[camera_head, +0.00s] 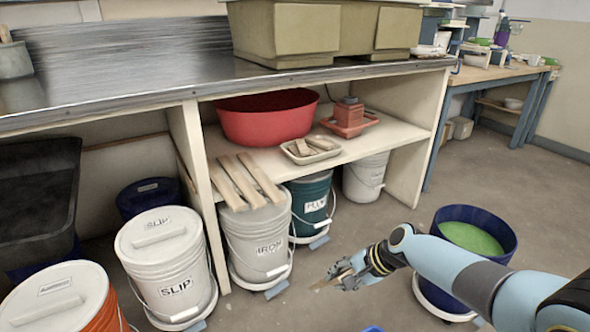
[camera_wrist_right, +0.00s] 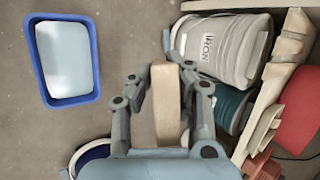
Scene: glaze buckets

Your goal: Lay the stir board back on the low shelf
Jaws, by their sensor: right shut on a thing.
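My right gripper (camera_head: 345,276) is above the floor in front of the low shelf, below shelf height. In the right wrist view its fingers (camera_wrist_right: 168,90) are shut on the stir board (camera_wrist_right: 167,110), a pale wooden slat between them. The low shelf (camera_head: 385,133) is a cream board under the metal counter, up and left of the gripper. Several similar wooden slats (camera_head: 245,182) lie at its left end, overhanging the front edge. My left gripper is not in view.
The shelf also bears a red basin (camera_head: 268,117), a small tray (camera_head: 311,150) and a red block stand (camera_head: 349,122). Lidded buckets, IRON (camera_head: 259,235) and a teal one (camera_head: 311,208), stand beneath it. A blue tray (camera_wrist_right: 66,58) lies on the floor; a green-filled bucket (camera_head: 472,238) stands right.

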